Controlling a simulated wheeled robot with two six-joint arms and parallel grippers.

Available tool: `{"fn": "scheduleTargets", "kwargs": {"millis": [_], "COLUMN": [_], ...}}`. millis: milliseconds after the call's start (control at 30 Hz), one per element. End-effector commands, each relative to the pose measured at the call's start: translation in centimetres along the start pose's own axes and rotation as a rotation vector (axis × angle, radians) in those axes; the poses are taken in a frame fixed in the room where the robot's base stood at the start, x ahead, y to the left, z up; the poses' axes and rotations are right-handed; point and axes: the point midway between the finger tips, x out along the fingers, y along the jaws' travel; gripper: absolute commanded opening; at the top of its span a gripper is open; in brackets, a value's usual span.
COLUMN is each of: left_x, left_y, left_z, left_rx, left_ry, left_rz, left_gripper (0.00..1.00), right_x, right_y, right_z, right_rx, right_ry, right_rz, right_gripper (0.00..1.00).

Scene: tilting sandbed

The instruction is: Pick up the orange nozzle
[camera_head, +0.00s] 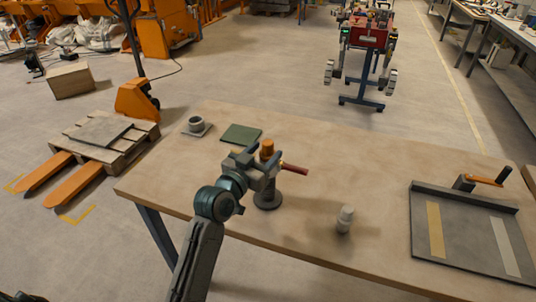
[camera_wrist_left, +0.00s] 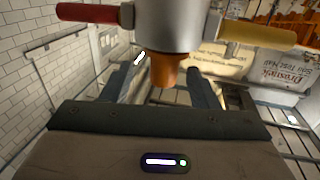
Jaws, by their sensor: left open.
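The orange nozzle (camera_head: 267,146) points up from the top of a grey fixture (camera_head: 268,199) with a round dark base on the table. A red handle (camera_head: 294,168) sticks out to the right of that fixture. In the left wrist view the nozzle (camera_wrist_left: 163,72) hangs below a grey cylinder (camera_wrist_left: 169,24) with a red and a yellow handle. My left gripper (camera_head: 258,163) is at the fixture, close to the nozzle. Its two dark fingers (camera_wrist_left: 166,84) are open, one on each side of the nozzle. I cannot tell whether they touch it. My right gripper is not in view.
A pale bottle (camera_head: 345,219) stands right of the fixture. A cup on a saucer (camera_head: 196,126) and a green pad (camera_head: 241,134) lie behind. A grey tray (camera_head: 428,262) with two strips and an orange-handled part (camera_head: 488,181) is at the right.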

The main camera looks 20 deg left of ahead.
Motion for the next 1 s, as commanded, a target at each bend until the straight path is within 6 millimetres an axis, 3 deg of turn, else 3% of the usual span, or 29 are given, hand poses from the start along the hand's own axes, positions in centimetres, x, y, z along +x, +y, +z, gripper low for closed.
{"fn": "scheduleTargets", "kwargs": {"millis": [300,600,633,867,1000], "left_x": [4.4,5.0,5.0,5.0,4.9], "left_y": [-0.5,-0.5,-0.5,-0.5,-0.5], "left_z": [-0.4,-0.2,-0.2,-0.2,-0.2], "left_rx": [-0.002,-0.001,-0.001,0.0,0.0], "left_ry": [-0.001,-0.001,-0.001,-0.001,-0.001], "left_rz": [0.0,0.0,0.0,0.0,0.0], "left_gripper": [0.54,0.54,0.52,0.07,0.05], "right_x": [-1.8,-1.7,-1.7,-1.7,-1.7], "right_y": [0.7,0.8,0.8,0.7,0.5], "right_z": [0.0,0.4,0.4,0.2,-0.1], "right_rx": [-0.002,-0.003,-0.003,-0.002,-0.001], "right_ry": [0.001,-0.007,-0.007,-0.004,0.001], "right_rz": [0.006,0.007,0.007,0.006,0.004], "right_gripper": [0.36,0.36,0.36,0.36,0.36]}}
